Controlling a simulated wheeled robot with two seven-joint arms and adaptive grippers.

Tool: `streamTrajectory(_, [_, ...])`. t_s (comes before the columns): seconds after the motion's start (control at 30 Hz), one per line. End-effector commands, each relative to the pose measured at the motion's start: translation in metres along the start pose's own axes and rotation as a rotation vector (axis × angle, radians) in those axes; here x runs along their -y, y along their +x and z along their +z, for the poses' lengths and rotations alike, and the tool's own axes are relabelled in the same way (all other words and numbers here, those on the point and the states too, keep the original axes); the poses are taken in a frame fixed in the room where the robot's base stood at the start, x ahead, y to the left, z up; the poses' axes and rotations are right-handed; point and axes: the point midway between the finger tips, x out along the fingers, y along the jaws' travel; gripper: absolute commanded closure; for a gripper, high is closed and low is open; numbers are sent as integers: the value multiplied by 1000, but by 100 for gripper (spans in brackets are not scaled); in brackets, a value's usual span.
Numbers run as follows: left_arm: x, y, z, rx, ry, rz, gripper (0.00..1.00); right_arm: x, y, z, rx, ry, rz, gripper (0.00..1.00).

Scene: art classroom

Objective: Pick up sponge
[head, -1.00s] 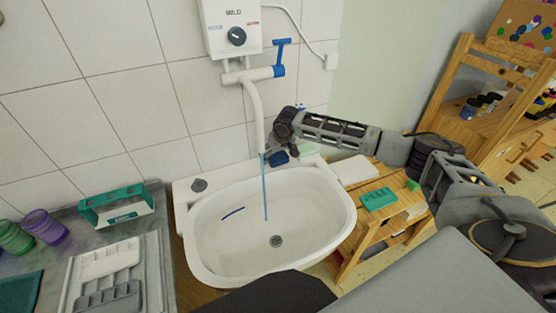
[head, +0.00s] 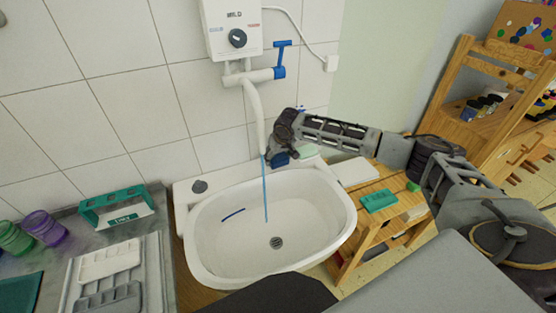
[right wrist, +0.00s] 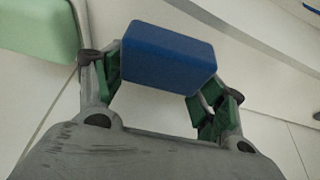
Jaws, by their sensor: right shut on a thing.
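The sponge appears to be the dark blue block (right wrist: 168,60) between the fingers of my right gripper (right wrist: 165,85) in the right wrist view. In the head view my right gripper (head: 283,147) is at the back right corner of the white sink (head: 345,215), shut on the blue sponge (head: 281,159). I cannot tell whether the sponge is clear of the sink rim. A pale green block (head: 306,151) lies just right of the gripper; it also shows at the upper left in the right wrist view (right wrist: 42,25). My left gripper is not in view.
A blue stream of water (head: 265,190) runs from the white tap (head: 256,115) into the basin. A wooden stand (head: 366,235) with a teal block (head: 379,199) is right of the sink. The left counter (head: 95,232) holds a green box (head: 117,207), cups and a tray.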

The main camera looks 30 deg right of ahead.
Motion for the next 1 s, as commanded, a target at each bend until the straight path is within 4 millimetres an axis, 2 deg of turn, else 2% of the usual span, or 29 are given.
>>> streamTrajectory(0.17, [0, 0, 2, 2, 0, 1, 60, 0, -2, -1, 0, 0, 0, 42])
streamTrajectory(0.37, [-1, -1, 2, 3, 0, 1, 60, 0, -16, -7, -1, 0, -1, 42])
streamTrajectory(0.8, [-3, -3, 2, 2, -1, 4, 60, 0, -73, -30, -2, 0, -1, 42])
streamTrajectory(1.0, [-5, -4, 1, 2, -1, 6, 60, 0, -89, -37, 0, 0, 0, 42])
